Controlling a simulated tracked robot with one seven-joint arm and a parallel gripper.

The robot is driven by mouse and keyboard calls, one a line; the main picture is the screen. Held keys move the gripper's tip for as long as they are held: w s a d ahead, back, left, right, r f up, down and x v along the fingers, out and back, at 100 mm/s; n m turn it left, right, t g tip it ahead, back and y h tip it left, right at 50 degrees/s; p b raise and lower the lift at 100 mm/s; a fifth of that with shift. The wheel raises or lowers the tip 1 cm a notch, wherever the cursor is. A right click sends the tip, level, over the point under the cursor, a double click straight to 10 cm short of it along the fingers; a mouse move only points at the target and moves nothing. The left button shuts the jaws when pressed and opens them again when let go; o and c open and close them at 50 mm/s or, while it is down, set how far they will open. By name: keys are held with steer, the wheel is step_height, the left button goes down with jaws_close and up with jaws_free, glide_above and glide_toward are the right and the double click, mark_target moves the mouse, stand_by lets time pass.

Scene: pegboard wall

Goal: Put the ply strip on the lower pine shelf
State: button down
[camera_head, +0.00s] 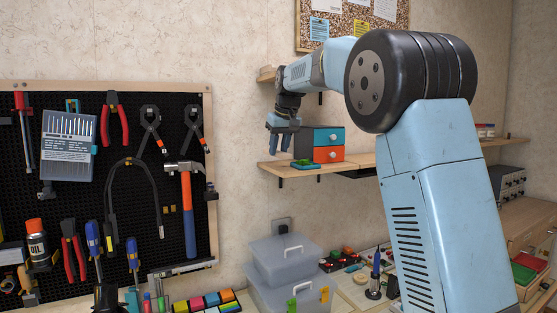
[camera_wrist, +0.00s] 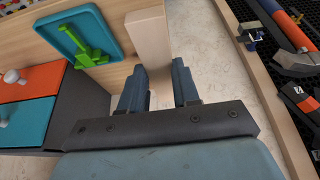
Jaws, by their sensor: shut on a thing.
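The ply strip (camera_wrist: 148,45) is a pale wooden piece in the wrist view. Its near end sits at the fingertips of my gripper (camera_wrist: 158,78), which is shut on it. The strip lies over or on the left end of the lower pine shelf (camera_wrist: 98,75); I cannot tell whether it touches the wood. In the head view my gripper (camera_head: 280,153) points down at the left end of the lower pine shelf (camera_head: 341,175). The strip cannot be made out there.
A blue tray with a green item (camera_wrist: 80,38) lies on the shelf beside the strip. A drawer unit with blue and orange fronts (camera_head: 323,143) stands behind it. The pegboard (camera_head: 110,190) with tools is to the left. Clear plastic boxes (camera_head: 284,262) stand below.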

mark_target(280, 152)
steer(key=shift+w+f, duration=0.25)
steer(key=shift+f, duration=0.1)
steer(key=shift+w+f, duration=0.1)
steer(key=shift+f, duration=1.55)
steer(key=c, duration=0.8)
jaws_free()
